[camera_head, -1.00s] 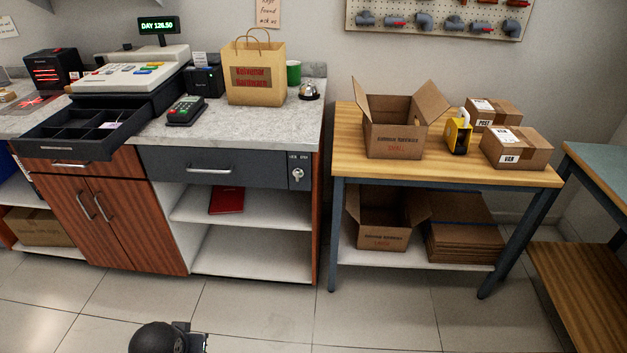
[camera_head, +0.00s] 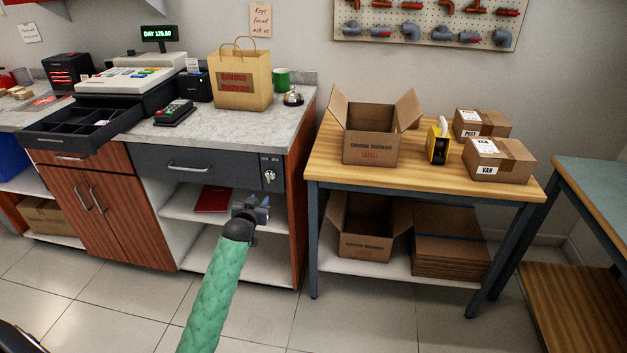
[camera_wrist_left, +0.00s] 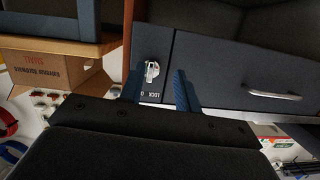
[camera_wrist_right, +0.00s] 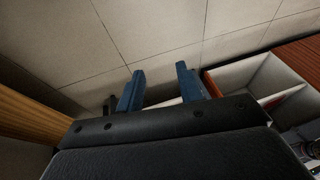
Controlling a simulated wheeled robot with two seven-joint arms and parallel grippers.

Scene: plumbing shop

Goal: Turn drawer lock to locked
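The drawer lock (camera_head: 269,177) is a small plate at the right end of the closed dark grey drawer (camera_head: 218,168), with a silver key in it. The left wrist view shows the lock's key (camera_wrist_left: 152,70) close up, above printed lock marks, between my fingertips in the picture. The key's exact angle is hard to read. My left gripper (camera_head: 257,208) is open and empty, in front of and a little below the lock, apart from it. My right gripper (camera_wrist_right: 160,82) is open and empty above the floor; it does not show in the head view.
An open cash drawer (camera_head: 75,132) sticks out over the counter's left part. A wooden table (camera_head: 420,180) with cartons stands right of the counter. A red book (camera_head: 212,199) lies on the open shelf below the drawer. The floor in front is clear.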

